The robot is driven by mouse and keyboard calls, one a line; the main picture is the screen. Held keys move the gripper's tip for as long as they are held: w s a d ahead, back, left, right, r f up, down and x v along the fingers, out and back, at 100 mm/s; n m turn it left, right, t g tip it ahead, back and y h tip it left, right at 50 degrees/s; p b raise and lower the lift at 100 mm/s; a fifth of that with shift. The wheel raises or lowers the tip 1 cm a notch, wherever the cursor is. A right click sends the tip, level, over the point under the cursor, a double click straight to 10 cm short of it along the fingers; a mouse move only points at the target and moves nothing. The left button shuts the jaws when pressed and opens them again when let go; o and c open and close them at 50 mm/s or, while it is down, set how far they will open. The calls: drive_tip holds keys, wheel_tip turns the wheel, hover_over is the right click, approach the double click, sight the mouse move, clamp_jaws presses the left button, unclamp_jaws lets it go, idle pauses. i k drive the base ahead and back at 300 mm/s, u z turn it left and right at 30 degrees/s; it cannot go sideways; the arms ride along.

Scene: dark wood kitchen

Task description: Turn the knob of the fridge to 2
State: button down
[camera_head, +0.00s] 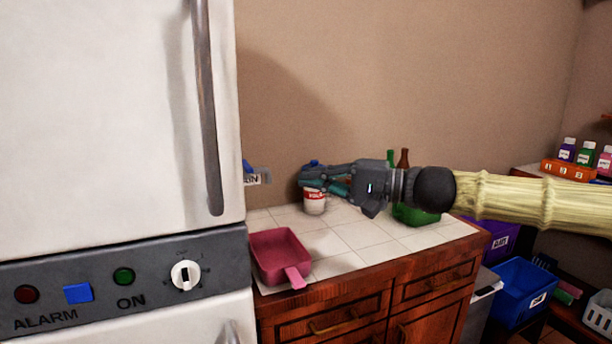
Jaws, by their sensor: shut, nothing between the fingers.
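The white fridge (100,110) fills the left side of the head view. Its grey control panel (75,272) runs across the front below the upper door. The white round knob (186,275) is at the right part of the panel, with a dark mark on its face. The scale marks around the knob are too small to read. My gripper (308,180) is shut and empty. It is above the tiled counter, to the right of the fridge and higher than the knob, well apart from it, pointing left.
The panel also has a red light (27,294), a blue button (78,293) and a green light (124,276). A grey vertical handle (208,120) stands out above the knob. A pink pan (279,254) and a white-red can (314,203) stand on the counter (345,258).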

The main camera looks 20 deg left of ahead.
sight(185, 274)
drive_tip(key=z, duration=0.05)
drive_tip(key=k, duration=1)
drive_tip(key=u, duration=0.05)
